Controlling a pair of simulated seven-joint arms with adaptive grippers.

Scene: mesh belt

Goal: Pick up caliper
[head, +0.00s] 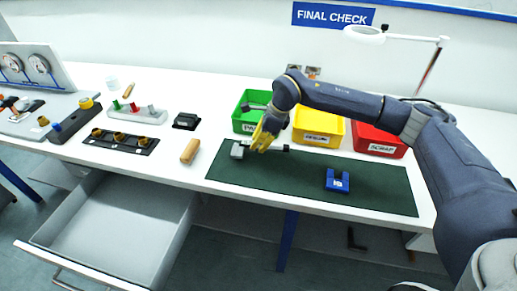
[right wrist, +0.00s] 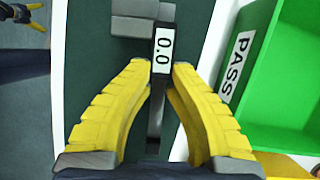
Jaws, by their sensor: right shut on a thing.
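The caliper is a dark bar with a white display reading 0.0 (right wrist: 163,50) in the right wrist view. In the head view its dark end (head: 285,148) shows just right of my right gripper (head: 262,146), over the green mat (head: 300,178). My right gripper (right wrist: 162,72) is shut on the caliper, with the yellow fingertips on both sides of it just below the display. Whether the caliper touches the mat is unclear. My left gripper (right wrist: 40,16) shows small at the top left of the right wrist view, its yellow fingers apart and empty.
A grey block (head: 238,150) lies beside the caliper. A green PASS bin (head: 243,125), yellow bin (head: 320,139) and red SCRAP bin (head: 378,149) stand behind the mat. A blue holder (head: 337,180) sits on the mat. An open drawer (head: 115,225) juts out front left.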

